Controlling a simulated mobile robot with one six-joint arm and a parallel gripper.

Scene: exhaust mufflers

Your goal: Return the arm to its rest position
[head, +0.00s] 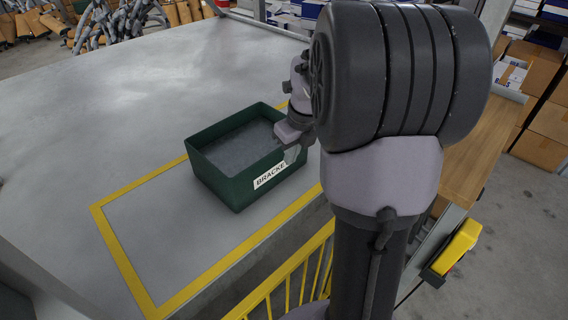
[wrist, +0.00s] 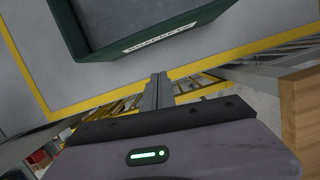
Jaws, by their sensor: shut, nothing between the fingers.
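My gripper shows in the wrist view (wrist: 160,80), its two narrow fingers together with nothing between them. In the head view my gripper (head: 291,155) is at the right side of a green bin, partly hidden by my own arm. In this view it overlaps the bin's right edge, and I cannot tell if it touches. My arm stands large in the right half of the head view. In the wrist view the fingertips point toward the yellow line, just below the bin (wrist: 152,38).
The green bin (head: 222,184), labelled "BRACKE…", looks empty and stands on a grey surface inside a yellow outline (head: 125,262). A yellow railing (head: 290,285) runs below the edge. A wooden top (head: 480,160) and cardboard boxes (head: 545,125) are at right. Grey surface left is clear.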

